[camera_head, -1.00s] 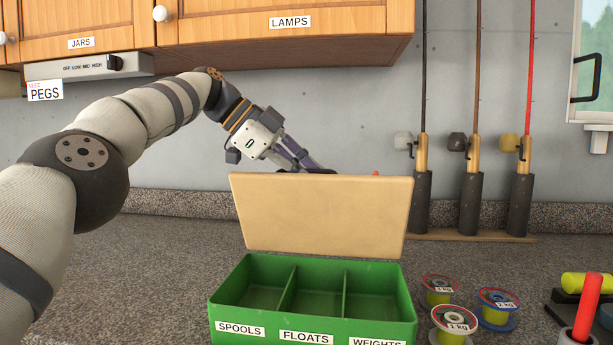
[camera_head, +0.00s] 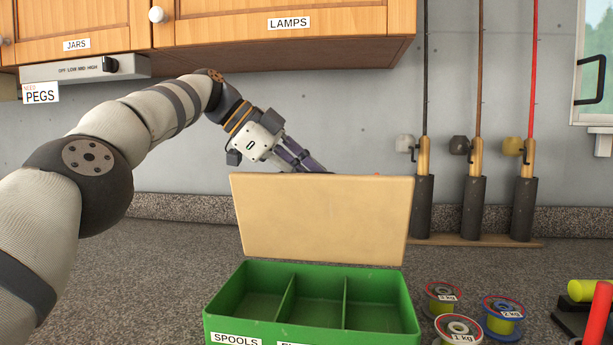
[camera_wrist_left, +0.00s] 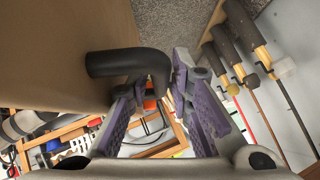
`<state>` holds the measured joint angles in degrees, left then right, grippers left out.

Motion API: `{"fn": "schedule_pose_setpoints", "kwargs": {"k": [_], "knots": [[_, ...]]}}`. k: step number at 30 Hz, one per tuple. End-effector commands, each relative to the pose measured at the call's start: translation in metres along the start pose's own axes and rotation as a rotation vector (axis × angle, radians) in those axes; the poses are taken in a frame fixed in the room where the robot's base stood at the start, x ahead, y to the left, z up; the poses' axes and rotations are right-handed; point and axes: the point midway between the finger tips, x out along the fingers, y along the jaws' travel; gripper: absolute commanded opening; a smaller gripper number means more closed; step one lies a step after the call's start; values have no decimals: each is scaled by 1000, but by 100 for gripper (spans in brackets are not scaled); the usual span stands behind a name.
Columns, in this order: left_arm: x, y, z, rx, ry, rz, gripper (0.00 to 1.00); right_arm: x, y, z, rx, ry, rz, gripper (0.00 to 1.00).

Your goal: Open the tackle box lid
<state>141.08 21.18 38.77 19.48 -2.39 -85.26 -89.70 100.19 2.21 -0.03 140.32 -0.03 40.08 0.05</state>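The green tackle box (camera_head: 312,305) stands on the counter with three empty compartments visible. Its tan lid (camera_head: 322,220) is raised and stands nearly upright at the back edge of the box. My left gripper (camera_head: 303,165) is behind the lid, its fingertips hidden by the lid's top edge. In the left wrist view, the lid's outer face (camera_wrist_left: 60,55) carries a black bent handle (camera_wrist_left: 125,64). The handle's bent end lies between the purple fingers of my left gripper (camera_wrist_left: 160,85), which look closed around it. My right gripper is not in view.
Several spools stand right of the box, including a red-rimmed one (camera_head: 459,330) and a blue-rimmed one (camera_head: 502,314). Fishing rods (camera_head: 475,205) stand in a rack against the wall. Wooden cabinets (camera_head: 290,40) hang above. The counter left of the box is clear.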

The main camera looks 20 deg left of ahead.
Motion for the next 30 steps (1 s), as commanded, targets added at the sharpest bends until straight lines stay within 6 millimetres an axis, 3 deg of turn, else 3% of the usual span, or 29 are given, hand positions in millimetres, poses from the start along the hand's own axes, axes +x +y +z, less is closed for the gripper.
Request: {"fn": "schedule_pose_setpoints", "kwargs": {"k": [5, 9, 14, 22, 30], "knots": [[-1, 0, 0, -1, -1, 0, 20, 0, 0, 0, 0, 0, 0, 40], [-16, 0, 2, 0, -1, -3, 20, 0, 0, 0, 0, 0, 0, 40], [-35, 10, 15, -1, 1, 0, 20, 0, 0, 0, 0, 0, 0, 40], [-86, 33, 57, -4, -3, -2, 20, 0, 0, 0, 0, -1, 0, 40], [-103, 41, 71, -4, -6, 2, 20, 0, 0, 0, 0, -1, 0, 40]]}}
